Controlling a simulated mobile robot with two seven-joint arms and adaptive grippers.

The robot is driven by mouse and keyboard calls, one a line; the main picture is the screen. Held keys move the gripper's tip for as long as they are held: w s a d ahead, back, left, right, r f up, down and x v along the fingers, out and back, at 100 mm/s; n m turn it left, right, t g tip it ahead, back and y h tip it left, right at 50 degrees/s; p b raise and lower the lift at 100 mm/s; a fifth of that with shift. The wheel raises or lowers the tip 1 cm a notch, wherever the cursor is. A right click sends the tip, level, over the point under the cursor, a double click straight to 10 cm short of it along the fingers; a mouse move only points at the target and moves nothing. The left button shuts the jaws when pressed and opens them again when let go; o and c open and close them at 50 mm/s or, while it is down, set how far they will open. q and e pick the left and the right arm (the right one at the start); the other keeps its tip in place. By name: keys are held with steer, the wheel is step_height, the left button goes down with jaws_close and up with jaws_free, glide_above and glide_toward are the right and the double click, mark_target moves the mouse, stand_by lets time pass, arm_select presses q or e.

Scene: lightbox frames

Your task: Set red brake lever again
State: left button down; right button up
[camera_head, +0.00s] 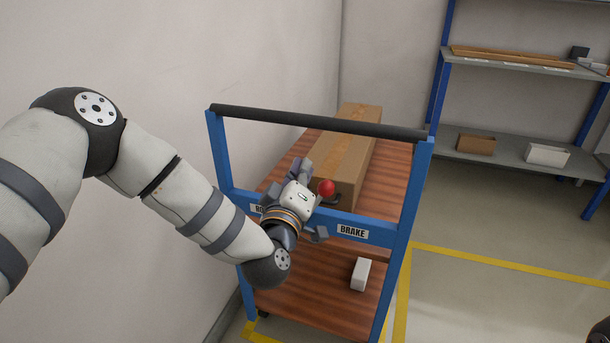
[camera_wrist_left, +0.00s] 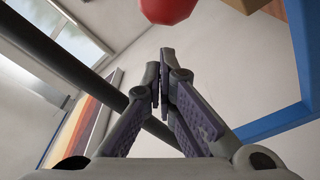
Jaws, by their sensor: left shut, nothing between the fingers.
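The red ball knob of the brake lever (camera_head: 327,188) shows at the blue crossbar of a cart, just right of my left gripper (camera_head: 303,195) and left of the BRAKE label (camera_head: 352,232). The lever's shaft is mostly hidden. In the left wrist view the red knob (camera_wrist_left: 168,8) is cut off by the top edge, beyond my left fingertips (camera_wrist_left: 160,70). The fingers are shut together with nothing between them, and a gap shows between them and the knob. My right gripper is not in view.
The cart has a black handlebar (camera_head: 315,122) above the arm. A long cardboard box (camera_head: 357,150) lies on its upper wooden shelf, and a white box (camera_head: 361,274) on the lower one. A wall (camera_head: 180,50) is close on the left. Marked floor (camera_head: 490,300) is clear at right.

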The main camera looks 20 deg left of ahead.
arm_select(q)
steer(key=s, duration=0.9)
steer(key=shift+s+a, duration=0.2)
steer(key=shift+s, duration=0.2)
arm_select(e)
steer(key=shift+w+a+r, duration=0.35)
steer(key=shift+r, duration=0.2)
arm_select(q)
steer(key=s+d+f+m+g+h+p, duration=0.35)
steer(key=s+f+m+g, duration=0.55)
steer(key=s+f, duration=0.9)
steer(key=s+a+f+g, duration=0.1)
steer(key=s+a+g, duration=0.2)
steer(key=s, duration=0.6)
steer(key=s+a+f+m+g+y+p, duration=0.1)
steer(key=s+a+f+g, duration=0.1)
steer(key=s+g, duration=0.3)
steer(key=s+a+f+g+y, duration=0.1)
steer(key=s+a+g, duration=0.2)
steer(key=s, duration=1)
steer(key=shift+s+a+f+m+g+p, duration=0.15)
steer(key=shift+a+f+m+g+p, duration=0.2)
steer(key=shift+g, duration=0.45)
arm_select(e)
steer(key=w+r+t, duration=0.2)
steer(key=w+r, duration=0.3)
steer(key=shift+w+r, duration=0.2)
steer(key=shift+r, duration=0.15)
